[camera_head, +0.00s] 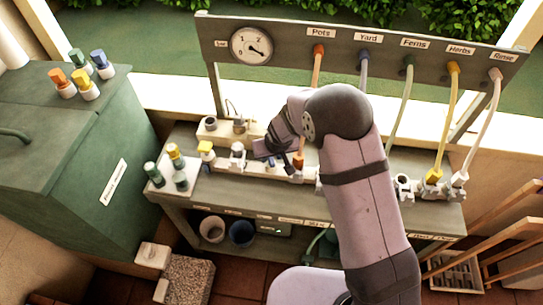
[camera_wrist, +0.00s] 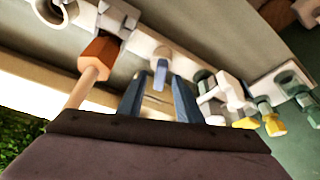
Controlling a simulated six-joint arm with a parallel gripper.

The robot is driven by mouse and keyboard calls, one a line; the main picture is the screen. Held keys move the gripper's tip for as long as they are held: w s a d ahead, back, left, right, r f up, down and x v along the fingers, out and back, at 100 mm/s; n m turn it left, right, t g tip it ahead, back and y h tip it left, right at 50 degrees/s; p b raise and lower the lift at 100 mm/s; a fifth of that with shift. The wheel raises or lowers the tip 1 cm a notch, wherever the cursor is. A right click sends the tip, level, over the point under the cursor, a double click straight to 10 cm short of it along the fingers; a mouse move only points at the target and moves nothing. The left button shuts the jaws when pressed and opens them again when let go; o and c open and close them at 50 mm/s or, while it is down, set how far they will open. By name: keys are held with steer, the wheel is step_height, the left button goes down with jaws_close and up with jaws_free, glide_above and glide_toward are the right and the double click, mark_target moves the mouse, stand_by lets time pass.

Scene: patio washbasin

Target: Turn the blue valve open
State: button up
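The blue valve's small light-blue handle (camera_wrist: 160,74) shows in the wrist view on a white fitting of the manifold (camera_wrist: 141,42). My gripper (camera_wrist: 158,86) has its two dark blue-grey fingers apart, one on each side of the handle, with gaps between them and it. How near the fingertips are in depth I cannot tell.
An orange hose connector (camera_wrist: 100,54) is beside the handle; its hose runs up to the gauge board (camera_head: 285,47). White fittings (camera_wrist: 226,92) with yellow and green parts are on the other side. A green cabinet (camera_head: 60,150) with coloured connectors on top stands left.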

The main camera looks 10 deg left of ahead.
steer(key=b+v, duration=0.2)
steer(key=v, duration=0.5)
steer(key=shift+f, duration=0.15)
stand_by(0.3)
steer(key=b, duration=0.5)
steer(key=shift+w+a+f, duration=0.1)
steer(key=shift+f, duration=0.2)
steer(key=shift+r+b, duration=0.1)
steer(key=shift+b, duration=0.45)
steer(key=shift+r, duration=0.2)
steer(key=shift+p+x, duration=1.05)
steer(key=shift+x, duration=2.5)
